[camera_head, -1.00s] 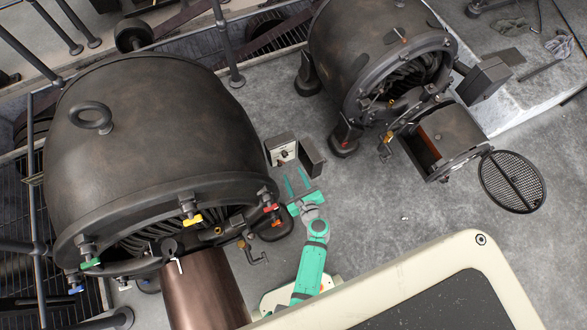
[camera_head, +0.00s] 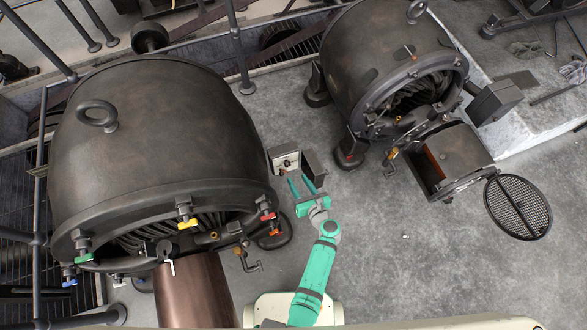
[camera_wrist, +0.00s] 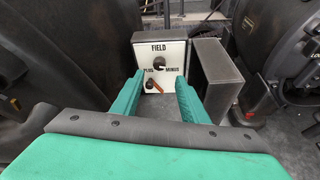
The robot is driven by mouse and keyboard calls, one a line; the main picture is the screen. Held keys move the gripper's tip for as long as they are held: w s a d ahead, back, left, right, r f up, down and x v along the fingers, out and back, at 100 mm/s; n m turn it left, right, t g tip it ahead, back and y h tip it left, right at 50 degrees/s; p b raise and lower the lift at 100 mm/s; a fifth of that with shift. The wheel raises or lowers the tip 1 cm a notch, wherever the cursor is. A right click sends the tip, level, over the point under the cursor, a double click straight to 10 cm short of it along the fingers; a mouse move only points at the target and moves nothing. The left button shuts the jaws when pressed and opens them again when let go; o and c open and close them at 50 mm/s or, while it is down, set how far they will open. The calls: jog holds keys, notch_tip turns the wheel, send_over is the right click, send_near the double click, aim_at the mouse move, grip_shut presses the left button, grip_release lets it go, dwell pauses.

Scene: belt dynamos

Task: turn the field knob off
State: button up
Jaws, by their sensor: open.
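The field box (camera_head: 285,160) is a small dark box with a white front, standing on the floor between the two dynamos. In the wrist view its white panel (camera_wrist: 175,50) reads FIELD, PLUS and MINUS. The dark round field knob (camera_wrist: 159,64) sits mid-panel, with a reddish-brown lever (camera_wrist: 154,86) below it, slanted. My green gripper (camera_head: 301,186) is open and empty in front of the box. In the wrist view its fingers (camera_wrist: 157,88) flank the lower panel, apart from the knob, with the lever showing between them.
A dark open cover (camera_wrist: 218,75) stands at the box's right. The large dynamo (camera_head: 150,140) is close on the left, the smaller dynamo (camera_head: 385,60) behind right. A round mesh cover (camera_head: 518,207) lies at right. Floor right of my arm is clear.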

aim_at(288, 166)
jog(key=x, duration=0.8)
jog(key=shift+w+a+f, duration=0.15)
jog(key=shift+w+a, duration=0.05)
jog(key=shift+w, duration=0.05)
grip_shut()
